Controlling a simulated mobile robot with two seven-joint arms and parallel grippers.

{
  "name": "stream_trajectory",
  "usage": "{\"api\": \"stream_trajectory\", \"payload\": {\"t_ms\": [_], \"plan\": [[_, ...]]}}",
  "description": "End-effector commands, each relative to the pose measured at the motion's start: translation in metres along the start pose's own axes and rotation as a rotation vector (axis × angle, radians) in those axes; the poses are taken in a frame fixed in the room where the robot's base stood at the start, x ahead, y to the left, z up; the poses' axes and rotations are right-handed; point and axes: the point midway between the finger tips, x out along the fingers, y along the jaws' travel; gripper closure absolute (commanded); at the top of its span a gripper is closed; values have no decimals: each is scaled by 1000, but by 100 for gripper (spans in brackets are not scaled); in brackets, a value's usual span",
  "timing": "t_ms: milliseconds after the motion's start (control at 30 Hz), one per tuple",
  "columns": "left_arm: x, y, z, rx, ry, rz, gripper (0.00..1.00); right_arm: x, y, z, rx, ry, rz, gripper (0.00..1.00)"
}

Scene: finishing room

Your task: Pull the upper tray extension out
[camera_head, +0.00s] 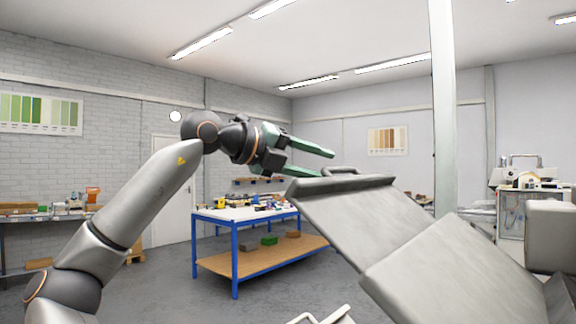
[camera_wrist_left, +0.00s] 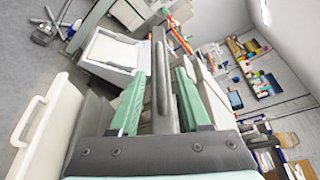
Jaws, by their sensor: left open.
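A grey slanted panel with a lipped upper edge, apparently the upper tray extension (camera_head: 350,222), rises at the right of centre in the head view. A grey bar handle (camera_head: 341,170) stands on its upper edge. My left gripper (camera_head: 326,165) has green fingers and is open at that edge, just left of the handle. In the left wrist view the fingers (camera_wrist_left: 160,74) stand apart, with a long grey bar (camera_wrist_left: 161,85), seemingly the handle, showing between them. I cannot tell whether either finger touches it. My right gripper is not in view.
A second grey panel (camera_head: 450,280) adjoins the first at lower right. A pale handle (camera_wrist_left: 28,120) shows at the left of the wrist view. A blue-framed table (camera_head: 236,232) with small items stands behind. A pale post (camera_head: 443,110) rises beyond the panels. Floor left of the table is open.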

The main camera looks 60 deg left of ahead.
Motion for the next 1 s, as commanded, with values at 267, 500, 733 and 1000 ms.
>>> {"api": "stream_trajectory", "payload": {"t_ms": [267, 500, 733, 1000], "plan": [[-55, 1, 0, 1, -4, -2, 53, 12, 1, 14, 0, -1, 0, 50], [-71, 0, 0, -1, -1, 1, 53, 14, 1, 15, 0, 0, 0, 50], [-72, 0, 0, 0, -1, 1, 53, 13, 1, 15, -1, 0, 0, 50], [-71, 0, 0, 0, -1, 1, 53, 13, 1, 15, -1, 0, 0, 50]]}}
